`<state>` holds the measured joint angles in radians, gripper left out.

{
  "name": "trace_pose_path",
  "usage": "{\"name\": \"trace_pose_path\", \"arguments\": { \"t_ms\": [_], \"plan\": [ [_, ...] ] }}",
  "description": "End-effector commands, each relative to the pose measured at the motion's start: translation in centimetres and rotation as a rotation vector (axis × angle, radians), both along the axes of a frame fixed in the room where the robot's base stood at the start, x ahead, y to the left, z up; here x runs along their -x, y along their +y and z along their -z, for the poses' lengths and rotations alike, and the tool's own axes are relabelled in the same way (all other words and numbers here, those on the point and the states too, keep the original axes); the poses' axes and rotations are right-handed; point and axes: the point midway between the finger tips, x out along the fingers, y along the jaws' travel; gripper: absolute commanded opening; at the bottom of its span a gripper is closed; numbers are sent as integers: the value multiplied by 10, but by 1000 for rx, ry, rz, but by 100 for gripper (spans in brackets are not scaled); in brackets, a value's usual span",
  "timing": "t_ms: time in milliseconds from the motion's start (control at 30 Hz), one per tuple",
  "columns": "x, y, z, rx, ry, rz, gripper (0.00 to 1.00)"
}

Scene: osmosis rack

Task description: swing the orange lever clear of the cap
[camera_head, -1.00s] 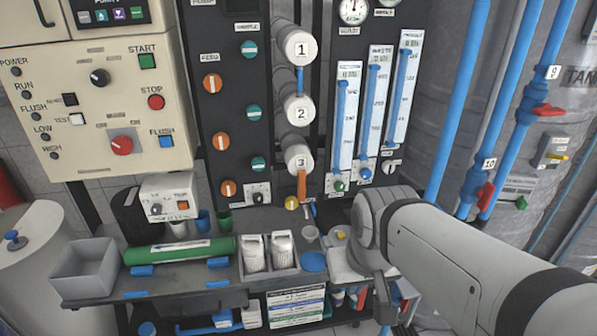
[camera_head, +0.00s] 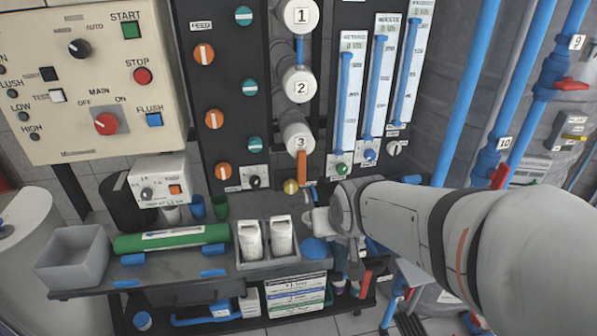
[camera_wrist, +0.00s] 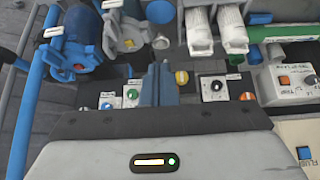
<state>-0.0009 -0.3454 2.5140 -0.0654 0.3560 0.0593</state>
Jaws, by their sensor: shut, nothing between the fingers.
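The orange lever (camera_head: 302,166) hangs nearly straight down from the front of the white cap marked 3 (camera_head: 298,140). Its upper end overlaps the cap's lower edge. My gripper (camera_wrist: 160,72) shows in the wrist view with its dark fingers together and nothing between them. In the head view my forearm and wrist cover most of it, to the lower right of the lever. The gripper appears apart from the lever. I cannot pick out the lever or cap 3 in the wrist view.
Caps 1 (camera_head: 301,15) and 2 (camera_head: 299,84) are above. A yellow knob (camera_head: 291,186) sits just left of the lever's lower end. Two white bottles (camera_head: 250,240) stand in a tray below. Flow tubes (camera_head: 345,105) rise to the right.

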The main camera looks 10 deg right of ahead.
Motion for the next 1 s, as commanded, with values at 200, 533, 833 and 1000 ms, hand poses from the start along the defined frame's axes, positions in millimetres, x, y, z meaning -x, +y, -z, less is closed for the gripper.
{"name": "trace_pose_path", "arguments": {
  "t_ms": [200, 533, 833, 1000],
  "plan": [
    [-76, -8, 51, 10, -332, -1, 0],
    [-136, -9, 77, -13, -792, -34, 0],
    [-143, -9, 74, -27, -950, -46, 0],
    [-145, -9, 71, -27, -953, -46, 0]
  ]
}}
